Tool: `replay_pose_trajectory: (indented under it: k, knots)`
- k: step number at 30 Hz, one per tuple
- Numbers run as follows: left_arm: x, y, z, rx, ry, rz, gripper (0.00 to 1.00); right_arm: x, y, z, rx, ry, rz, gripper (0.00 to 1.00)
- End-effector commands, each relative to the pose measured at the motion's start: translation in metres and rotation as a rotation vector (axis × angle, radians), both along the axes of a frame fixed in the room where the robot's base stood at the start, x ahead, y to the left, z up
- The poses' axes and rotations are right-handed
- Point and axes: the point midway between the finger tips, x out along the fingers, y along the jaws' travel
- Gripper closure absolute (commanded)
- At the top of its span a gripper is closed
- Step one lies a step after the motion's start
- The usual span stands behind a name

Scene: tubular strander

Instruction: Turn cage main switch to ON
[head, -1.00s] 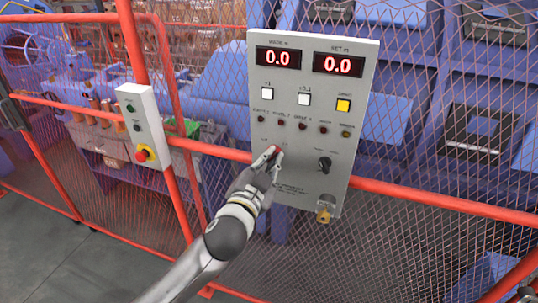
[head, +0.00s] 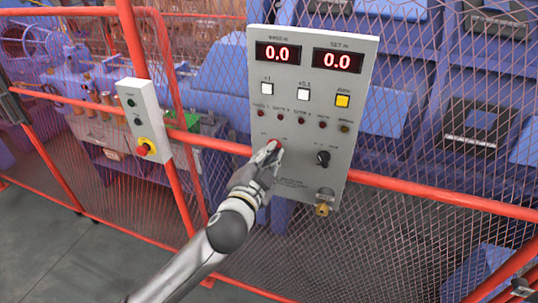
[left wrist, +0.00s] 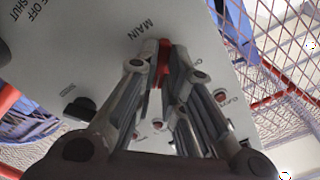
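The red main switch (head: 276,143) is on the lower left of the grey control panel (head: 300,178). My left gripper (head: 271,151) is at the switch and partly covers it. In the left wrist view, the red handle (left wrist: 163,63) sits between the two fingertips (left wrist: 164,52), which are closed in on it from both sides. The word MAIN stands on the panel just beyond it. The switch's position marks are covered or too small to read. My right gripper is not in view.
A black selector knob (head: 323,158) and a brass-coloured key lock (head: 323,203) are right of the switch. Small lamps, buttons and two red displays reading 0.0 are above. A box with a red emergency button (head: 143,149) hangs to the left. A red rail (head: 440,194) and mesh fence run behind.

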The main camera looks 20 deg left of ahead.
Motion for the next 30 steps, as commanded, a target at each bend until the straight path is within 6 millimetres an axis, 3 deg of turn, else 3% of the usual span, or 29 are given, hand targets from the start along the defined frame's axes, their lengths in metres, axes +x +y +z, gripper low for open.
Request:
replay_pose_trajectory:
  k: [5,17,30]
  knots:
    - [0.0,0.0,-0.001,0.0,0.001,0.0,0.69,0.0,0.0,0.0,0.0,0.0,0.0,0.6]
    - [-0.006,0.0,-0.001,-0.002,0.001,-0.001,0.69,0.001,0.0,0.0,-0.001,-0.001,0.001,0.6]
    - [-0.08,0.002,-0.002,-0.003,0.005,-0.001,0.69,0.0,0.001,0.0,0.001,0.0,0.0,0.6]
